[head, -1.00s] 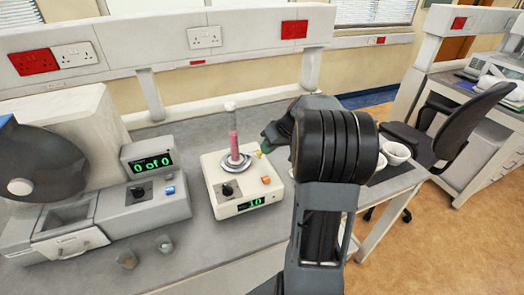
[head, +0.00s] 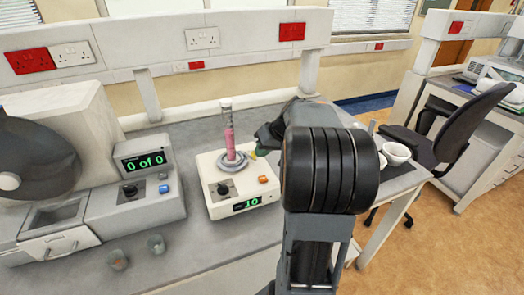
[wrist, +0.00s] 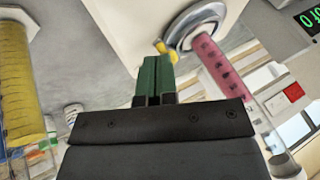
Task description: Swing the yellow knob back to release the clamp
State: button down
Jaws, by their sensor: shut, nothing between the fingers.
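The yellow knob (head: 253,155) sits at the right side of the clamp ring (head: 231,161) on top of a white tapping machine (head: 218,191). A clear cylinder (head: 229,136) with pink contents stands upright in the ring. In the wrist view the knob (wrist: 166,50) shows beside the grey ring (wrist: 196,24), with the pink cylinder (wrist: 222,68) to its right. My gripper (wrist: 153,62) has green fingertips pressed together and empty. They are close to the knob, just left of it in the wrist view; I cannot tell whether they touch. My arm hides most of my gripper in the head view.
A grey device (head: 134,212) reading "0 of 0" stands left of the machine. White bowls (head: 397,152) stand at the right end. A yellow-filled cylinder (wrist: 14,80) shows in the wrist view.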

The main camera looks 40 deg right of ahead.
jog(key=shift+w+d, duration=0.1)
dwell(0.6)
jog(key=shift+w+d, duration=0.35)
jog(key=shift+w, duration=0.1)
jog(key=shift+r, duration=0.1)
jog(key=shift+r, duration=0.2)
jog(key=w+d+p+v, duration=0.1)
jog(key=p+v, duration=0.4)
jog(key=v, duration=0.4)
jog(key=shift+s+d+r+p, duration=0.2)
jog(key=shift+d+r+p, duration=0.1)
jog(key=shift+d+p, duration=0.1)
